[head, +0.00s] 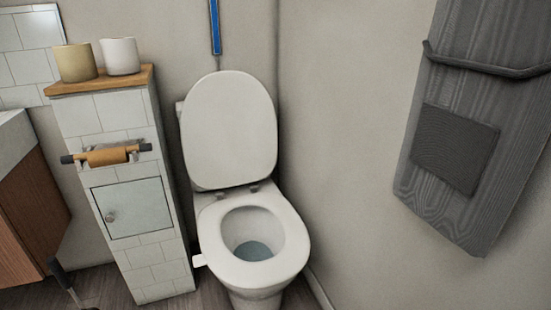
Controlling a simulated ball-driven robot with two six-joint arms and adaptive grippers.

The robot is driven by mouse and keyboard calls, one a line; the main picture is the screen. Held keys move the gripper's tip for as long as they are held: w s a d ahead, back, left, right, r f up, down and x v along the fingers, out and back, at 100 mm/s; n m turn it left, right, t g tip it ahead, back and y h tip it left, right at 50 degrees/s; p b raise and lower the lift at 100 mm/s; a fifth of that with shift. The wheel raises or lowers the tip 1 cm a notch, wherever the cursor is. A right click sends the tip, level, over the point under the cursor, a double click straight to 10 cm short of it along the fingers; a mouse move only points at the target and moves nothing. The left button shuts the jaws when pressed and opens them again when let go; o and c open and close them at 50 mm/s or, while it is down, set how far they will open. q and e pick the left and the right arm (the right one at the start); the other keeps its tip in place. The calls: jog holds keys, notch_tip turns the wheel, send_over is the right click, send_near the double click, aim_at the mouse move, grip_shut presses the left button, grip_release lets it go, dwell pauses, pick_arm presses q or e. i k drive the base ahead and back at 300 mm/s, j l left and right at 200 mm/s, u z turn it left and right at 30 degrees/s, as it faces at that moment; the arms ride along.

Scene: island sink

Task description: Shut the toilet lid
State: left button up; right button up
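The white toilet (240,290) stands in the corner in the head view, with water in its bowl. Its lid (230,130) is raised and leans back toward the wall. The seat ring (292,238) lies down on the bowl, with a small white tab sticking out at its left side. Neither of my grippers shows in the view.
A tiled half-wall (150,220) with a wooden top (100,80), two cups and a roll holder (108,155) stands left of the toilet. The space before the right wall looks clear.

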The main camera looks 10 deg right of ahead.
aim_at(228, 130)
jog(key=i+j+u, duration=0.15)
jog(key=i+j, duration=0.15)
jog(key=i, duration=0.15)
jog(key=i+j+u, duration=0.15)
jog(key=i, duration=0.35)
jog(key=j, duration=0.1)
